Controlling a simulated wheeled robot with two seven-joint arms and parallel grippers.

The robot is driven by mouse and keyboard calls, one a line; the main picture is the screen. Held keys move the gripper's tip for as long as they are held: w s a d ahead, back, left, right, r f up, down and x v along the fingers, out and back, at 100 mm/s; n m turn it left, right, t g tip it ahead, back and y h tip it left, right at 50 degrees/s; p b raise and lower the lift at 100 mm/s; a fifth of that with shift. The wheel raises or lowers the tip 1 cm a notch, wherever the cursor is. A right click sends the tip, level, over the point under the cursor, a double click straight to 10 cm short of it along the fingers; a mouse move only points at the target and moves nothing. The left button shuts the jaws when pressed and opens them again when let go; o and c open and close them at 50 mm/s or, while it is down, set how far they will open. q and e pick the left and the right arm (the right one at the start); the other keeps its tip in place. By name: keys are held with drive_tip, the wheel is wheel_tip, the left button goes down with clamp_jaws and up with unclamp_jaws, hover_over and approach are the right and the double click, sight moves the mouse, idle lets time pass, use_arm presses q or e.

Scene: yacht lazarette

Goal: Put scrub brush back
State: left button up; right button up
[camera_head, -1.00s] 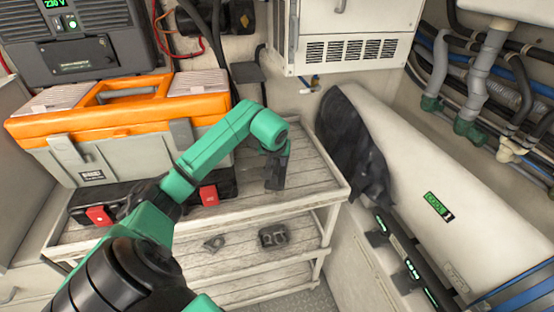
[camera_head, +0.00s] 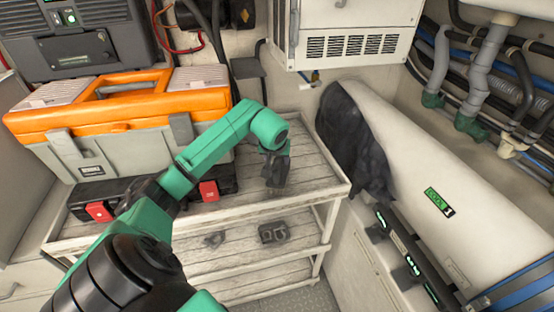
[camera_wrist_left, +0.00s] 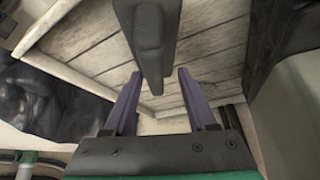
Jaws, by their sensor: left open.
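My left gripper (camera_head: 276,172) is low over the right part of the slatted top shelf (camera_head: 310,172). In the left wrist view its two purple fingers (camera_wrist_left: 157,98) are apart, with nothing clamped between them. A dark grey block with a raised bar (camera_wrist_left: 150,40) is just ahead of the fingertips, its near end in line with the gap. It may be the scrub brush, but I cannot tell for sure. No brush is clearly recognisable in the head view, where the wrist and gripper cover that spot. My right gripper is out of view.
An orange and grey toolbox (camera_head: 125,138) sits above a black case (camera_head: 222,182) on the shelf's left. A black cloth (camera_head: 352,145) drapes over the white cylinder (camera_head: 430,170) at right. Small dark items, including a black one (camera_head: 274,232), lie on the lower shelf.

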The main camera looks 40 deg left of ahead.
use_arm(q)
drive_tip(key=shift+r+p, duration=0.35)
drive_tip(key=shift+r, duration=0.35)
drive_tip(key=b+v, duration=0.2)
drive_tip(key=v, duration=0.9)
drive_tip(key=shift+s+r, duration=0.15)
drive_tip(key=shift+s, duration=0.05)
drive_tip(key=shift+d, duration=0.25)
